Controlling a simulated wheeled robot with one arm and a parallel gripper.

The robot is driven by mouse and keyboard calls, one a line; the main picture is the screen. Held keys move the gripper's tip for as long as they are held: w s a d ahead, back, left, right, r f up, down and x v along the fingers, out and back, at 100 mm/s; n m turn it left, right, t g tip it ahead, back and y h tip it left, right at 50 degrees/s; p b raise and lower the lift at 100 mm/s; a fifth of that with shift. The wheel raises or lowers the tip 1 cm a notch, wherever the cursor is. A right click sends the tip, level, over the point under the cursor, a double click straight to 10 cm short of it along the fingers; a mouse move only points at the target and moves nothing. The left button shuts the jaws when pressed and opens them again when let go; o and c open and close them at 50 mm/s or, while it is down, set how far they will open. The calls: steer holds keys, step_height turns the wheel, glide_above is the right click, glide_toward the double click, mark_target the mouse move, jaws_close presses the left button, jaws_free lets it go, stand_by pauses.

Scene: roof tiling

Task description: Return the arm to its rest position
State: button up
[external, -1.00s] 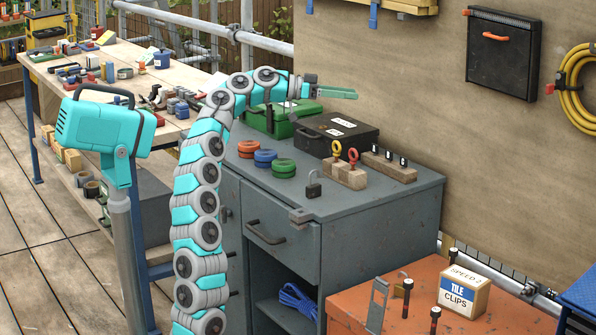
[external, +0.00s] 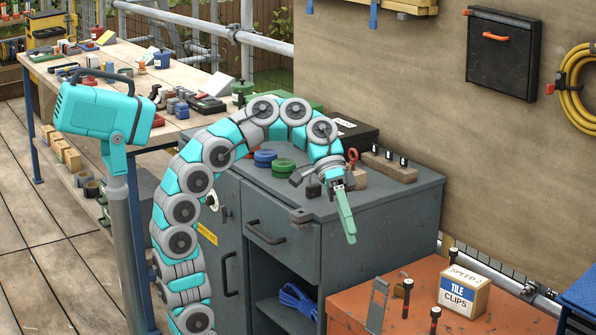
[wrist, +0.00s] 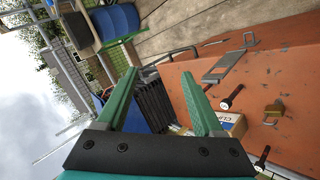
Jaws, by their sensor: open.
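My segmented teal and grey arm arches over the grey cabinet (external: 385,215) in the external view. My gripper (external: 346,225) hangs at its end, pointing down in front of the cabinet's top edge. In the wrist view the two green fingers of my gripper (wrist: 165,95) stand wide apart with nothing between them. The gripper is open and empty, apart from the things on the cabinet and the orange surface.
An orange surface (external: 400,285) at front right carries a tile clips box (external: 464,291), bolts and a metal plate. Green rings (external: 283,167) and wooden blocks (external: 388,167) stand on the cabinet. A teal work lamp (external: 104,120) stands at left. A cluttered workbench (external: 115,55) is behind.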

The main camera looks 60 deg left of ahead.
steer(key=s+a+f+n+y+b, duration=0.1)
steer(key=a+f+n+y+b, duration=0.2)
steer(key=f, duration=1.1)
steer(key=a+f+n+y+b, duration=0.1)
steer(key=a+f+y+b, duration=0.25)
steer(key=f, duration=1.05)
steer(key=s+a+f+n+y+b, duration=0.1)
steer(key=a+f+n+y+b, duration=0.3)
steer(key=f, duration=1)
steer(key=s+a+f+m, duration=0.1)
steer(key=s+a+f, duration=0.1)
steer(key=s+a, duration=0.45)
steer(key=s+a+f+m, duration=0.1)
steer(key=s+a, duration=0.2)
steer(key=a, duration=0.7)
steer(key=s+a+p+v, duration=0.1)
steer(key=s+p+v, duration=0.1)
steer(key=p+v, duration=1.1)
steer(key=shift+s+r+t+h, duration=0.25)
steer(key=shift+t+h, duration=0.05)
steer(key=shift+h, duration=0.15)
steer(key=shift+d, duration=0.1)
